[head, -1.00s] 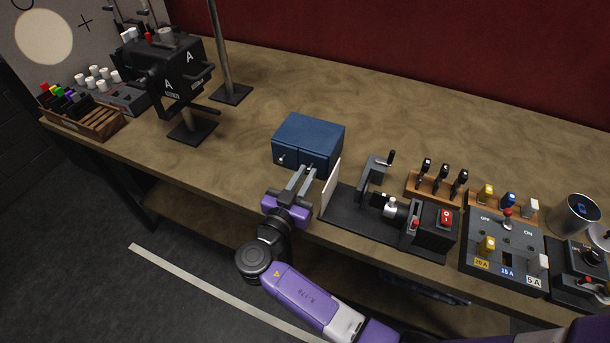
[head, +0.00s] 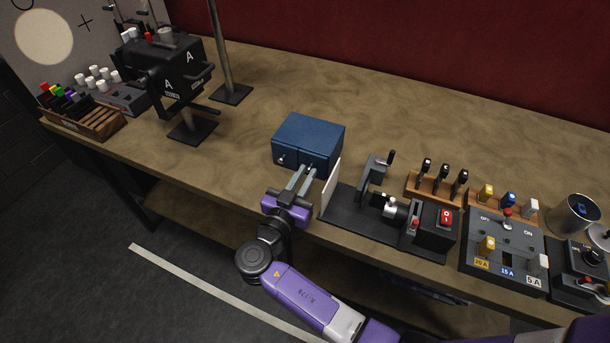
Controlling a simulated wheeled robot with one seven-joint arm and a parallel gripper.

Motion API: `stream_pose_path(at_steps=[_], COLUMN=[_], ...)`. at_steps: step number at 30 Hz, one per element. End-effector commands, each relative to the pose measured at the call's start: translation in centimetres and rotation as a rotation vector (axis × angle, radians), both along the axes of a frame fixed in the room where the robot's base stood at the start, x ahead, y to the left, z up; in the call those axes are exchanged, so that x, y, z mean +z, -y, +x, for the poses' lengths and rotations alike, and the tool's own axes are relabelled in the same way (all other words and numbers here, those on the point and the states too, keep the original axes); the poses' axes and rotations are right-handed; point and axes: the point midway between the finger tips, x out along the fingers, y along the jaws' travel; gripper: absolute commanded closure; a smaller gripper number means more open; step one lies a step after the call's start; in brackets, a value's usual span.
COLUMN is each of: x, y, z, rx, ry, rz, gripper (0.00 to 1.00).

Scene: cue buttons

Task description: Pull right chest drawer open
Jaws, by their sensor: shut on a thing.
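A small blue chest (head: 310,135) with two drawers side by side stands on the workbench in the middle of the head view. The left drawer (head: 286,158) shows a small light knob and looks closed. The right drawer (head: 318,160) looks flush with the chest front. My gripper (head: 306,172), with a purple body and grey fingers, reaches up from the bench's front edge to the right drawer's front. Its fingers are shut on that drawer's knob, which they largely hide.
A thin white panel (head: 330,188) stands close to the right of my gripper. Beside it is a black base with a crank device (head: 373,175). A fuse panel (head: 503,250) lies further right. The bench (head: 232,135) left of the chest is clear up to the stand.

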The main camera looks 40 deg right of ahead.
Motion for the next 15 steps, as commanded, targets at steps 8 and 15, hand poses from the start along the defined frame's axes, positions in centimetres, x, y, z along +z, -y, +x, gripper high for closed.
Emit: stream_pose_path(at_steps=[8, 15], x=[-0.4, -0.4], y=[-1.5, -6.0], z=[-0.5, -2.3], rx=[0.004, 0.005], ry=[0.002, 0.004], rz=[-0.001, 0.000], gripper=[1.00, 1.00])
